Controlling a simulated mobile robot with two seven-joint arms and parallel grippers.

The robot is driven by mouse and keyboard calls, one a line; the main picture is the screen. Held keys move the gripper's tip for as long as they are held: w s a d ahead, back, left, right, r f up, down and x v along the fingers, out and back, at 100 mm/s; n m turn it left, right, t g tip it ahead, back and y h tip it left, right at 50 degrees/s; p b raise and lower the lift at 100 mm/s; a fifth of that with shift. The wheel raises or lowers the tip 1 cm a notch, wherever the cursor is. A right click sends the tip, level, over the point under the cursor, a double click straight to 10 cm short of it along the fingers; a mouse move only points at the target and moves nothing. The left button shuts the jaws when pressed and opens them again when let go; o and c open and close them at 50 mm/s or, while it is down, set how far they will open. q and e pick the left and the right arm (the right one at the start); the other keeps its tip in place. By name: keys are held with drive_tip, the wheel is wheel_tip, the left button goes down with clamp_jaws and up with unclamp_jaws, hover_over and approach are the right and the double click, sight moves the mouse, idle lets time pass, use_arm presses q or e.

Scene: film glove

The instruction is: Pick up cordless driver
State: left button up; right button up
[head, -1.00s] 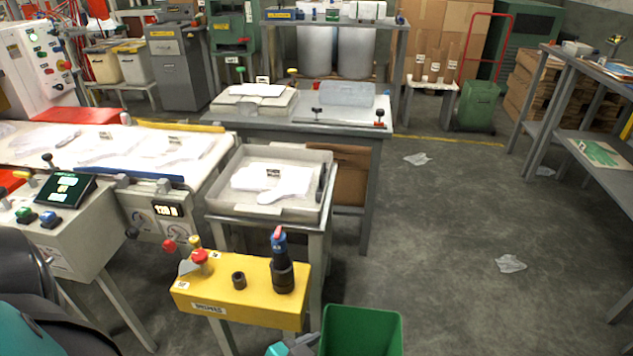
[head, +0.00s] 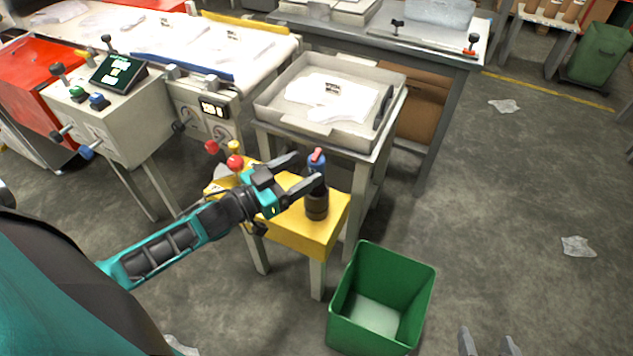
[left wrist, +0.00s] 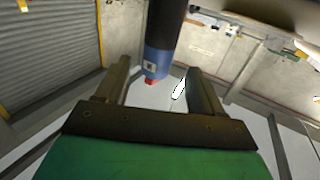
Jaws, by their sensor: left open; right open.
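The cordless driver (head: 317,163), with a blue body and a red end at its top, stands upright in a dark round holder (head: 317,205) on the small yellow stand (head: 290,232). My left gripper (head: 304,172) is open at its upper part, and one finger crosses in front of it in the head view. In the left wrist view the driver (left wrist: 162,42) shows dark and blue with a red end, in line with the gap between the open fingers (left wrist: 158,75). I cannot tell if they touch it. My right gripper (head: 488,343) is open and empty at the bottom edge.
A green bin (head: 345,310) stands in front, right. A control console (head: 140,110) is at left. The floor at right is mostly clear.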

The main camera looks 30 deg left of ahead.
sight(324, 160)
use_arm(q)
drive_tip(key=shift+b+x, duration=0.4)
drive_tip(key=shift+x, duration=2.7)
drive_tip(key=shift+s+d+f, duration=0.1)
drive_tip(key=shift+d+f, duration=0.1)
drive_tip(key=shift+r, duration=0.1)
drive_tip(key=c, duration=1.1)
drive_tip(key=shift+o, duration=0.2)
